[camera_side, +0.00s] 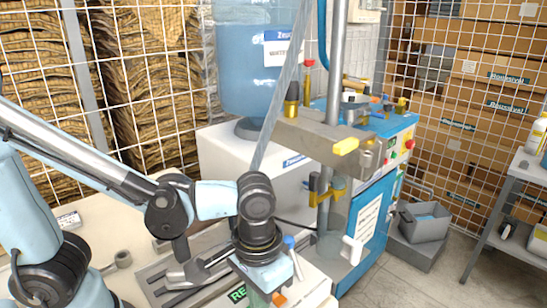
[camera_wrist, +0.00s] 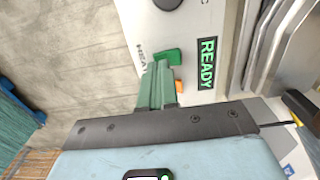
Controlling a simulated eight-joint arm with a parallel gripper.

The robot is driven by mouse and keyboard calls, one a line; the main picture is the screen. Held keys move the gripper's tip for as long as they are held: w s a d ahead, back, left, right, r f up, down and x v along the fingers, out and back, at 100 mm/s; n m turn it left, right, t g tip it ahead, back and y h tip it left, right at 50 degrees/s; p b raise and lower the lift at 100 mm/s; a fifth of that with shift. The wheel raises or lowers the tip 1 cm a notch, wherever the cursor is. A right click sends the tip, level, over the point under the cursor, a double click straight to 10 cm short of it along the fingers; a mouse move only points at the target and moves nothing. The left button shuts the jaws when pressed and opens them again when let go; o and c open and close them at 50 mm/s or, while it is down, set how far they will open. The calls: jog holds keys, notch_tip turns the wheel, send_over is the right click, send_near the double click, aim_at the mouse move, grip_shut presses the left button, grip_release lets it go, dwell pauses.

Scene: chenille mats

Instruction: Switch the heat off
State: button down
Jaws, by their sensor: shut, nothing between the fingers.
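The white panel with the partly hidden lettering "HEA" (camera_wrist: 142,57) fills the upper middle of the wrist view. A green switch piece (camera_wrist: 168,55) sits beside that lettering, right at the tips of my gripper (camera_wrist: 162,68). My gripper's green fingers are shut together with nothing between them; whether they touch the switch I cannot tell. A small orange piece (camera_wrist: 179,86) shows just right of the fingers. In the side view my gripper (camera_side: 259,297) is low over the panel's front, with its fingertips largely hidden, and the orange piece (camera_side: 279,299) shows beside it.
A lit green READY display (camera_wrist: 207,63) is right of the switch. A dark round knob (camera_wrist: 167,4) is at the panel's far edge. Grey metal bars (camera_side: 185,274) lie beside the panel. A steel post (camera_side: 334,80) with clamps stands behind. Concrete floor lies beyond the panel edge.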

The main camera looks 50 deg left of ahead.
jog(key=shift+f, duration=0.75)
dwell(0.3)
jog(key=shift+r, duration=3.55)
